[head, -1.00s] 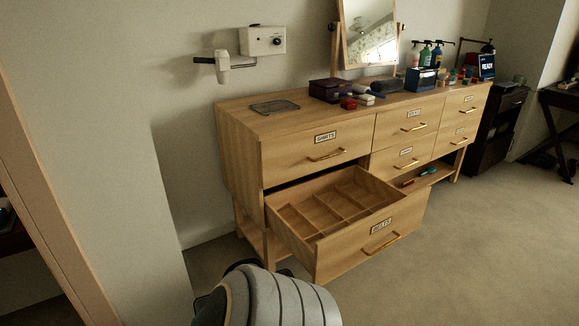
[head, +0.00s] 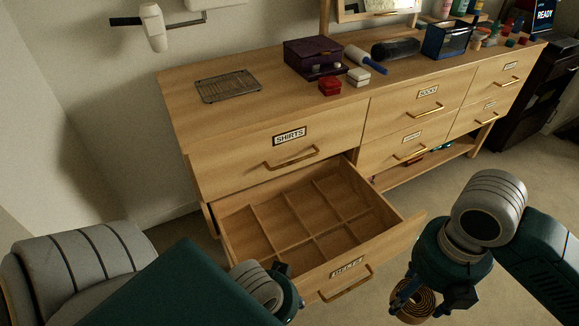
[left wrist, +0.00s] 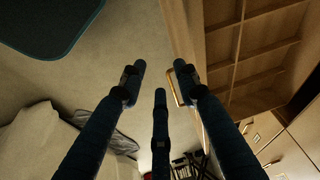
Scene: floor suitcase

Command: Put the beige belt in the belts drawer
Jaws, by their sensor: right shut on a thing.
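The beige belt (head: 416,304) is rolled into a coil. My right gripper (head: 405,297) is shut on it and holds it in front and to the right of the open drawer, near the drawer's front corner. The belts drawer (head: 392,243) is pulled out below the SHIRTS drawer; its divided compartments look empty. It also shows in the left wrist view (left wrist: 219,115) at the upper right. My left gripper (left wrist: 159,75) has its fingers spread with nothing between them, beside the drawer's handle in that picture. In the head view its fingers are mostly hidden.
The dresser top (head: 270,110) holds a wire rack (head: 228,86), a purple box (head: 313,57), small red and white boxes, a dark roll (head: 395,49) and a blue box (head: 446,40). The other drawers are shut. Carpet is clear at the right.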

